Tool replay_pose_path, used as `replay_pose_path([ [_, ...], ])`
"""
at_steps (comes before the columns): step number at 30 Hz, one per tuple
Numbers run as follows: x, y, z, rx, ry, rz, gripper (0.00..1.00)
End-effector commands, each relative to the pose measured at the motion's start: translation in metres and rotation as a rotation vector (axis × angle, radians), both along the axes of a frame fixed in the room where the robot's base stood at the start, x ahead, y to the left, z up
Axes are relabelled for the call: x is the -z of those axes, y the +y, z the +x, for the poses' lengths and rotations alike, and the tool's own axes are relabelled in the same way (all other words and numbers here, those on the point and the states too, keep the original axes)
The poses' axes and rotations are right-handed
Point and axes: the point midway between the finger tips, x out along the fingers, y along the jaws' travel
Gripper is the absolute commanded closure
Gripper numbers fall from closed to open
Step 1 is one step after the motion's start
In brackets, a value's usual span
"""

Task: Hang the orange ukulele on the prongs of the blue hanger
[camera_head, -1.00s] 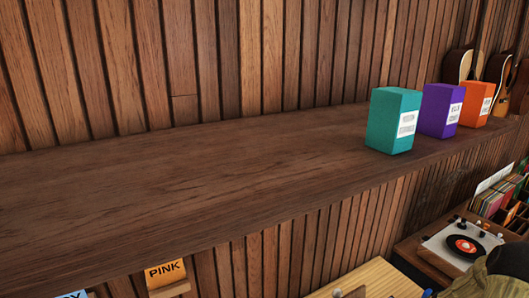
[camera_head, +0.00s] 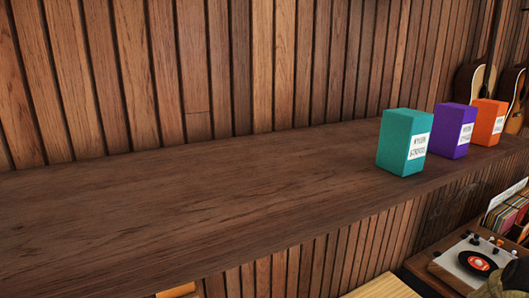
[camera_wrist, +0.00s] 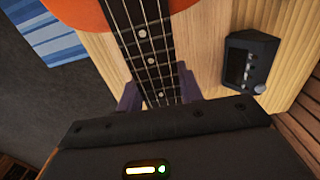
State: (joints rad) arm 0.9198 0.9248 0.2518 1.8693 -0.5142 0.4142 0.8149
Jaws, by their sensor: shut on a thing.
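The orange ukulele (camera_wrist: 85,12) shows at the top of the wrist view, with part of its orange body and its dark fretboard with strings and pale dots. My gripper (camera_wrist: 158,95) is shut on its neck, with one dark finger on each side of the fretboard. The head of the ukulele is hidden behind my gripper. The blue hanger is not in view. In the head view neither my gripper nor the ukulele shows.
A dark wooden shelf (camera_head: 180,205) bears a teal box (camera_head: 403,142), a purple box (camera_head: 452,130) and an orange box (camera_head: 487,122); its left part is clear. Below stands a record player (camera_head: 472,262). A small dark device (camera_wrist: 248,62) lies on the light wooden top (camera_wrist: 210,50).

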Motion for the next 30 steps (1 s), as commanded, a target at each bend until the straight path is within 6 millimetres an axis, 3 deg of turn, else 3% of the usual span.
replay_pose_path([
  [30,-0.037,0.000,0.000,0.000,0.000,0.000,1.00],
])
